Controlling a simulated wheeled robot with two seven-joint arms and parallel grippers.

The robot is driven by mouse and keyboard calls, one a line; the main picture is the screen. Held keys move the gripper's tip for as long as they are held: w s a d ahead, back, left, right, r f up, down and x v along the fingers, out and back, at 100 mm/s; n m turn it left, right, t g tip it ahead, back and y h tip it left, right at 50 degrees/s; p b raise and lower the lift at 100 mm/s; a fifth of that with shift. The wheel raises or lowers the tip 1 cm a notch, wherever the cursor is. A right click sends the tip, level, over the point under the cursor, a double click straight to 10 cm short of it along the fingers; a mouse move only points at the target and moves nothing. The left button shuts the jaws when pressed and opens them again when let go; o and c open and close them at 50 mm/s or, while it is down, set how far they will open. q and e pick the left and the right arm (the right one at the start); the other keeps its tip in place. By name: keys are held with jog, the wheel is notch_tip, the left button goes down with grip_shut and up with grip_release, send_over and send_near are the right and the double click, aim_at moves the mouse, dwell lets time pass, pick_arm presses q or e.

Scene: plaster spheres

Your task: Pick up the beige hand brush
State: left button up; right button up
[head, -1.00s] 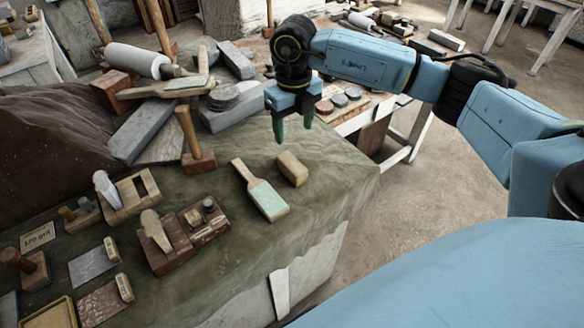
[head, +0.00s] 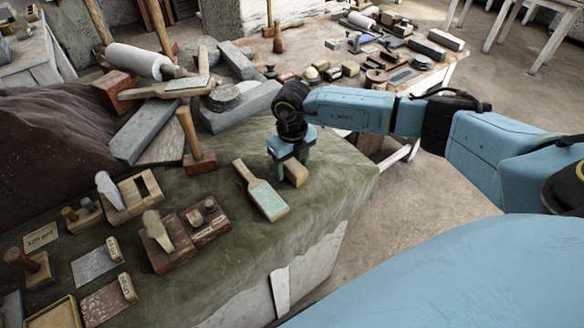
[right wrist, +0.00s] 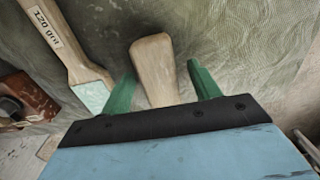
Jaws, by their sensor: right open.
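The beige hand brush (head: 296,175), a small rounded block, lies on the green cloth of the bench near its right side. My right gripper (head: 290,166) is over it, pointing down, and partly hides it in the head view. In the right wrist view the brush (right wrist: 154,66) lies between the two green fingers of the open gripper (right wrist: 161,76), with a gap on each side. Its near end is hidden behind the gripper body. My left gripper is not in view.
A sanding paddle (head: 265,195) marked 120 grit lies close to the left of the brush; it also shows in the right wrist view (right wrist: 70,45). A mallet (head: 198,158) stands further left. The cloth (head: 335,190) right of the brush is clear up to the bench edge.

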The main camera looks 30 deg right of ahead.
aim_at(292, 163)
jog(key=shift+c, duration=0.3)
jog(key=c, duration=1)
jog(key=shift+r, duration=0.1)
jog(key=shift+c, duration=0.2)
notch_tip(292, 163, up, 10)
jog(key=shift+f+b, duration=0.1)
jog(key=shift+b, duration=0.2)
jog(key=o, duration=0.4)
jog(key=shift+c, duration=1.3)
